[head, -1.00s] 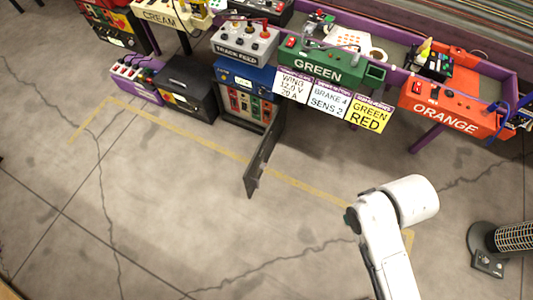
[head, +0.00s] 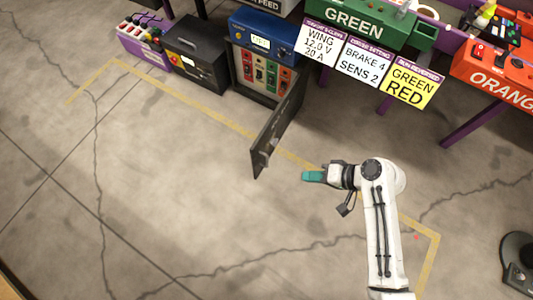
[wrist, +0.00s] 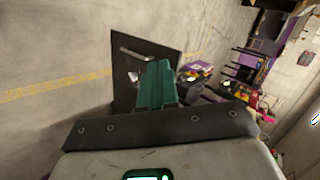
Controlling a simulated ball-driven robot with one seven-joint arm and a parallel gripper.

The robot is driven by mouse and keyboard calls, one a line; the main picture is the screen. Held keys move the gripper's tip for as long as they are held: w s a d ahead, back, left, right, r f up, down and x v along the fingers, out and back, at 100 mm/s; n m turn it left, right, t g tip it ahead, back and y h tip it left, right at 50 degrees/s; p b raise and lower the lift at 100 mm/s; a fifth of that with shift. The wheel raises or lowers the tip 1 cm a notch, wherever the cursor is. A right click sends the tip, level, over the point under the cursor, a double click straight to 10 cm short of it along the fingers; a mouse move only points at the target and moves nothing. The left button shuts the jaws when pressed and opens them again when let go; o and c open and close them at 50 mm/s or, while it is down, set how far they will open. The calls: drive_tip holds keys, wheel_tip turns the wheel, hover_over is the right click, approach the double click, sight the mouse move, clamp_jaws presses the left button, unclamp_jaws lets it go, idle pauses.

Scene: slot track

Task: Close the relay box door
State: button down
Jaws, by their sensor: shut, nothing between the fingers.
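The relay box (head: 264,75) stands under the blue unit, with several switches and coloured panels on its front. Its dark door (head: 276,130) hangs wide open, swung out toward me from the box's right side. A small handle shows near its free edge. My gripper (head: 312,176), with teal fingers, is shut and empty, just right of the door's free edge and apart from it in the head view. In the wrist view the teal fingers (wrist: 156,84) overlap the dark door panel (wrist: 135,68); I cannot tell if they touch.
The blue unit (head: 262,42) sits on top of the box. A black case (head: 195,52) and a purple box (head: 145,40) stand to the left. The green bench front (head: 355,22) with hanging signs (head: 365,62) is at right. Taped floor in front is clear.

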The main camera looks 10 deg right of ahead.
drive_tip(key=w+f+m+t+y+b, duration=0.2)
drive_tip(key=w+f+m+t+b, duration=0.2)
drive_tip(key=w+f+b, duration=0.25)
drive_tip(key=b, duration=0.4)
approach(258, 143)
drive_tip(key=shift+t, duration=0.4)
drive_tip(key=x, duration=0.5)
drive_tip(key=shift+a+f, duration=0.2)
drive_tip(key=shift+f, duration=0.2)
drive_tip(key=shift+w+a+r, duration=0.1)
drive_tip(key=shift+w+a, duration=0.2)
drive_tip(key=shift+a, duration=0.1)
